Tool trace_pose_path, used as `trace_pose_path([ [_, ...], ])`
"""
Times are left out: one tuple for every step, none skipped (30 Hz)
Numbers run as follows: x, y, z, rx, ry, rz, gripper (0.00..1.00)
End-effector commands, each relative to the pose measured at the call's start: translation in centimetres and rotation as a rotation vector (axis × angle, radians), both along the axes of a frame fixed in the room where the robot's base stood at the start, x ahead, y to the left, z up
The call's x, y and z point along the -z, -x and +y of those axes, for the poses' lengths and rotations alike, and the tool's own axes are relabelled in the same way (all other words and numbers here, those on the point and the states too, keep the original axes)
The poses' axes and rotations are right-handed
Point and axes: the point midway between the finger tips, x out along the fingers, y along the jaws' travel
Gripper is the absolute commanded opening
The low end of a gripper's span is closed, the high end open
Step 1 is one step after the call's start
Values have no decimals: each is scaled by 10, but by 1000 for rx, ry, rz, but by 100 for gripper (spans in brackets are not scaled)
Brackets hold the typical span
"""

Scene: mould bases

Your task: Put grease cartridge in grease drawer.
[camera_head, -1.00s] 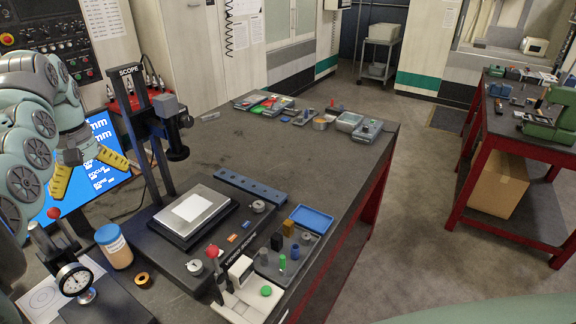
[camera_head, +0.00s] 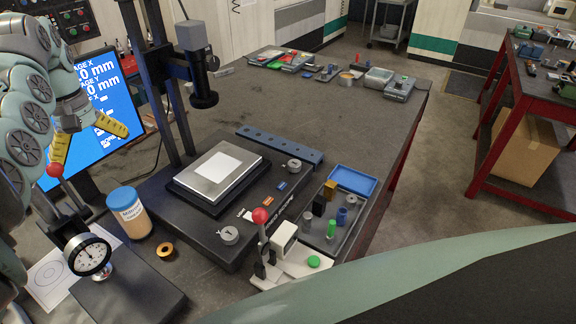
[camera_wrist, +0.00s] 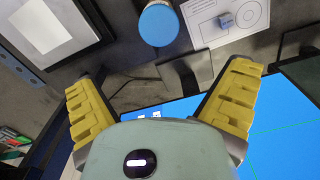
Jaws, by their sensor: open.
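I cannot make out a grease cartridge or a grease drawer in either view. My gripper (camera_head: 86,136) is at the left of the head view, in front of the blue screen, with its two yellow fingers spread apart. In the wrist view my gripper (camera_wrist: 160,80) is open, with nothing between the fingers. A labelled jar with a blue lid (camera_head: 127,212) stands upright on the bench, below and right of the gripper. Its lid also shows in the wrist view (camera_wrist: 157,25), beyond the fingertips.
A scope stand (camera_head: 163,85) rises beside the screen (camera_head: 95,110). A dial gauge (camera_head: 88,255) and a red-knobbed lever (camera_head: 261,217) stand at the front. A grey tray (camera_head: 349,240) holds small parts.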

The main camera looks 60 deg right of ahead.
Motion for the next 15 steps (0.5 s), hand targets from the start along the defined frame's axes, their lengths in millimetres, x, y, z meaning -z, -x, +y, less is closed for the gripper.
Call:
trace_pose_path([
  [4,1,-3,5,4,2,100],
  [6,2,-4,6,5,2,100],
  [10,2,-4,6,5,2,100],
  [14,2,-4,7,5,2,100],
  [19,2,-4,7,4,3,100],
  [25,3,-3,6,0,5,100],
  [30,4,-4,8,0,6,100],
  [34,3,-4,7,1,4,100],
  [39,2,-4,6,2,2,100],
  [42,2,-4,7,2,1,100],
  [46,2,-4,6,1,0,100],
  [52,3,-4,8,-1,1,100],
  [56,3,-3,7,-3,1,100],
  [61,3,-3,6,-4,3,100],
  [67,3,-3,7,-3,4,100],
])
